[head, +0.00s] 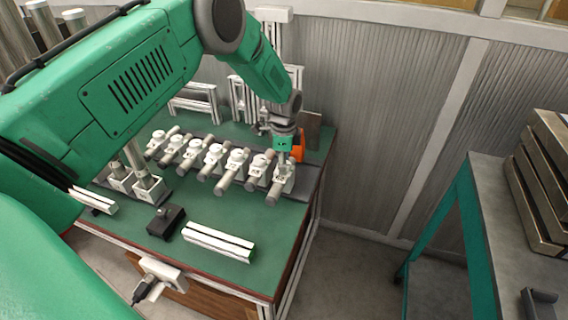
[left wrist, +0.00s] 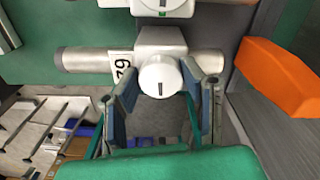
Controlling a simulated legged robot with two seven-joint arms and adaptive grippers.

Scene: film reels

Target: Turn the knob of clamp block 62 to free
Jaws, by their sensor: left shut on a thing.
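Clamp block 62 (left wrist: 160,40) is a pale grey block on a round bar, with a sideways number label (left wrist: 121,68) beside it. Its round white knob (left wrist: 160,80) bears a dark line that runs up and down in the left wrist view. My left gripper (head: 285,158) reaches down over the right end of the row of clamp blocks. In the left wrist view its two fingers (left wrist: 162,95) stand on either side of the knob and are shut on it. In the head view the arm's end partly hides this block (head: 283,183). My right gripper is not in view.
Several similar clamp blocks (head: 213,157) stand in a row to the left on the green table (head: 185,275). An orange object (head: 298,147) is close behind the gripper. A black box (head: 166,222) and a white slotted bar (head: 219,243) lie in front.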

